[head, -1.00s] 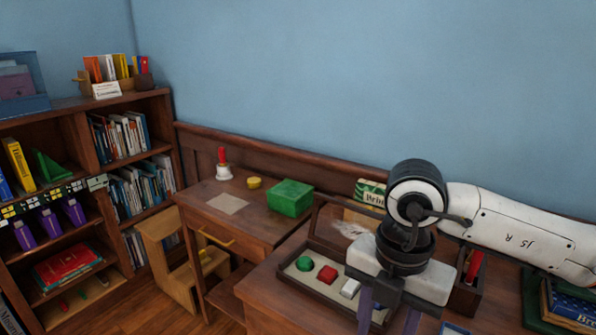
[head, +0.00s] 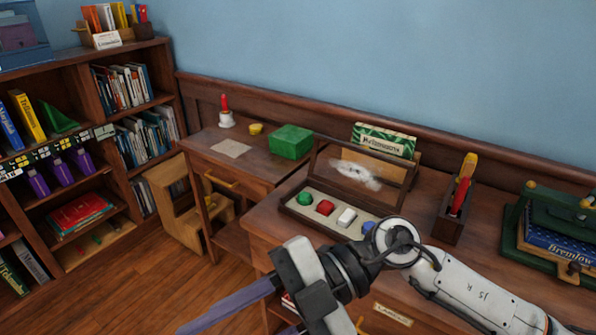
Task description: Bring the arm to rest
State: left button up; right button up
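My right arm comes in from the right, low over the front of the desk (head: 264,222). My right gripper (head: 245,318) hangs at the bottom of the view, in front of the desk and over the floor. Its two purple-grey fingers are spread apart, with nothing seen between them. The fingertips run toward or past the bottom edge. My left gripper is not in view.
An open case (head: 290,206) on the desk holds green, red, white and blue pieces. A pen box (head: 448,224) and a green press (head: 513,235) stand to the right. A step stool (head: 182,232) and bookcase (head: 104,98) are at left. The floor between is clear.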

jog(key=w+r+m+t+y, duration=0.5)
jog(key=w+m+t+y, duration=0.3)
jog(key=m+t+y, duration=0.15)
jog(key=w+d+f+m+t+h, duration=0.8)
jog(key=d+f+m+t+h, duration=0.3)
jog(key=m+t, duration=0.3)
jog(key=s+d+f+m+g+h, duration=0.1)
jog(key=s+d+f+m+h, duration=0.2)
jog(key=f, duration=0.6)
jog(key=s+d+f+m+g+h, duration=0.1)
jog(key=d+f+m+g+h, duration=0.1)
jog(key=d+f+h, duration=0.35)
jog(key=s+d+f+m+g, duration=0.1)
jog(key=s+d+f+g, duration=0.1)
jog(key=s+f, duration=0.4)
jog(key=s+d+f+g+h, duration=0.1)
jog(key=s+d+f+g, duration=0.2)
jog(key=s+f, duration=0.4)
notch_tip(320, 180, down, 4)
jog(key=shift+s+d+r+m, duration=0.1)
jog(key=shift+s+d+m, duration=0.25)
jog(key=shift+d, duration=0.3)
jog(key=shift+w, duration=0.1)
